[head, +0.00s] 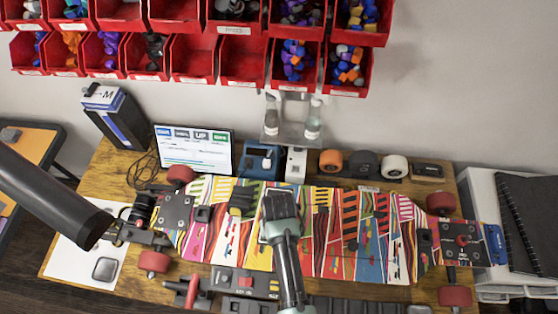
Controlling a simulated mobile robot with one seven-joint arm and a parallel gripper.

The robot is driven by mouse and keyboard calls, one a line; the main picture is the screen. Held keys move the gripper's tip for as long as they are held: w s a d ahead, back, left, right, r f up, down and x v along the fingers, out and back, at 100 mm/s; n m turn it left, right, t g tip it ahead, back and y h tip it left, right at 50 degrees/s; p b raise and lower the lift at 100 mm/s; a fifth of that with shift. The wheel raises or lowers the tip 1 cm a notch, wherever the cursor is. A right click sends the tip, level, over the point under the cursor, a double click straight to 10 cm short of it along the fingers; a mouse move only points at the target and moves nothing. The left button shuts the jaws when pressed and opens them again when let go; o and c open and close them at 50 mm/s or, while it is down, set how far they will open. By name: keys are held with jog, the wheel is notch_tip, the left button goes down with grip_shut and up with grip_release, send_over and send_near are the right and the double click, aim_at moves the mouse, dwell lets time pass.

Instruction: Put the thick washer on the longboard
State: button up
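The longboard (335,235) lies across the workbench, with a bright multicoloured deck and red wheels at both ends. I cannot pick out the thick washer; small parts on the deck are too small to tell. A dark thick cylinder at the left looks like my arm. A small grey end piece that appears to be my gripper (148,237) is beside the board's left end. Its fingers are too small to show whether they are open, hold something or touch the board. A grey-green handled shape (283,225) covers part of the deck's middle.
Red bins (193,60) with small parts hang on the wall. A monitor (195,150), a blue device (262,160) and loose wheels (394,167) stand behind the board. A white sheet (75,255) lies at the left. A black notebook (530,215) is at the right.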

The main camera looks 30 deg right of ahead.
jog(key=shift+f, duration=0.2)
jog(key=o, duration=1.2)
jog(key=shift+c, duration=1)
notch_tip(320, 180, up, 8)
jog(key=p, duration=0.7)
jog(key=shift+f, duration=0.25)
